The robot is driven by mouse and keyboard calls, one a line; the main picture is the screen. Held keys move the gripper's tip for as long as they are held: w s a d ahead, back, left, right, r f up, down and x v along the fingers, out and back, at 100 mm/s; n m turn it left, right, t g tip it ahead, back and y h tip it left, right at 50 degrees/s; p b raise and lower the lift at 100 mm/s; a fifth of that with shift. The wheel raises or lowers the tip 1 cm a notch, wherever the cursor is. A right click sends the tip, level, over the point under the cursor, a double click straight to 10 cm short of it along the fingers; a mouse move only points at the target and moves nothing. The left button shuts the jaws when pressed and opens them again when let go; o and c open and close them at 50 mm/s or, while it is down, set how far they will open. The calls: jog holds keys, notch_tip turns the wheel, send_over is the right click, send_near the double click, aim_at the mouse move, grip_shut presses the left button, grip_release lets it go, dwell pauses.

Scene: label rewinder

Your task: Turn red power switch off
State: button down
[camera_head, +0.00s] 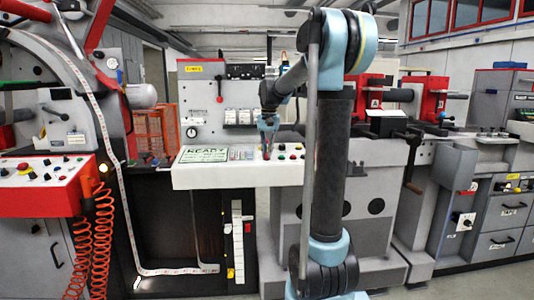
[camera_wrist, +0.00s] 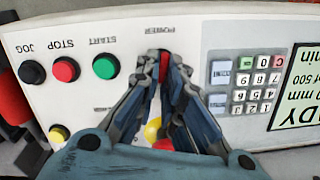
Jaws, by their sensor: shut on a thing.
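The red power switch (camera_wrist: 164,66) shows in the wrist view on a white control panel (camera_wrist: 180,40), beside the upside-down POWER label. My gripper (camera_wrist: 165,62) has its two fingertips close together around the switch, one on each side. The fingers hide much of the switch, so I cannot tell its on or off position. In the head view my gripper (camera_head: 266,140) points down at the panel (camera_head: 240,176). The switch there is too small to make out clearly.
A green START button (camera_wrist: 106,66), a red STOP button (camera_wrist: 66,70) and a black JOG button (camera_wrist: 32,72) lie left of my gripper in the wrist view. A keypad (camera_wrist: 255,90) lies right. The READY display (camera_head: 203,154) is lit.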

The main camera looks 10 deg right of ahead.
jog(key=n, duration=0.4)
jog(key=shift+a+h, duration=0.25)
jog(key=shift+h, duration=0.05)
jog(key=shift+a+n+h, duration=0.1)
jog(key=shift+n+h, duration=0.2)
jog(key=shift+n, duration=1.7)
jog(key=c, duration=1.7)
grip_release()
jog(key=r, duration=1.1)
jog(key=shift+s+a+r, duration=0.15)
jog(key=shift+a+r, duration=0.2)
jog(key=shift+r, duration=0.05)
